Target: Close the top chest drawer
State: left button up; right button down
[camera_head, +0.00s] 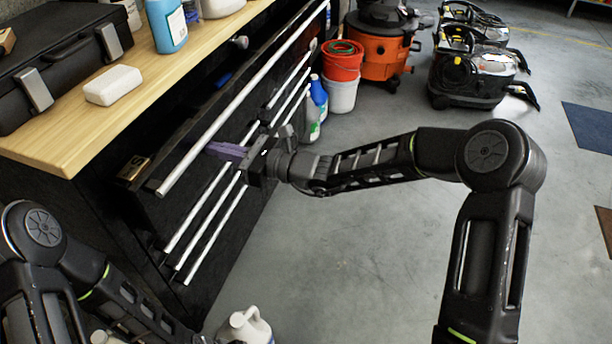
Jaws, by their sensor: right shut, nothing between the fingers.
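The black tool chest (140,225) stands at the left under a wooden top. Its top drawer (180,132) is partly pulled out, with a dark gap between the wooden top and the long silver handle (240,95). A gold-coloured item (133,168) and a blue item (222,80) show in that gap. My right gripper (226,151) is shut and empty, its purple fingers pointing at the drawer front just below the top handle. I cannot tell whether they touch it. My left arm is at the lower left; its gripper is not visible.
The wooden top (75,135) holds a white block (113,85), a black case (60,60) and bottles. Jugs and buckets (341,75) stand beyond the chest. A white jug (245,326) is on the floor near the front. Floor to the right is mostly clear.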

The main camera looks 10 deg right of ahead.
jog(key=b+x, duration=0.1)
jog(key=x, duration=0.6)
jog(key=shift+w+a, duration=0.1)
jog(key=shift+a, duration=0.05)
pick_arm(q)
jog(key=shift+s+d+f, duration=0.1)
jog(key=shift+f, duration=0.7)
pick_arm(e)
jog(key=shift+w+a+r, duration=0.1)
jog(key=shift+r, duration=0.05)
jog(key=shift+r, duration=0.1)
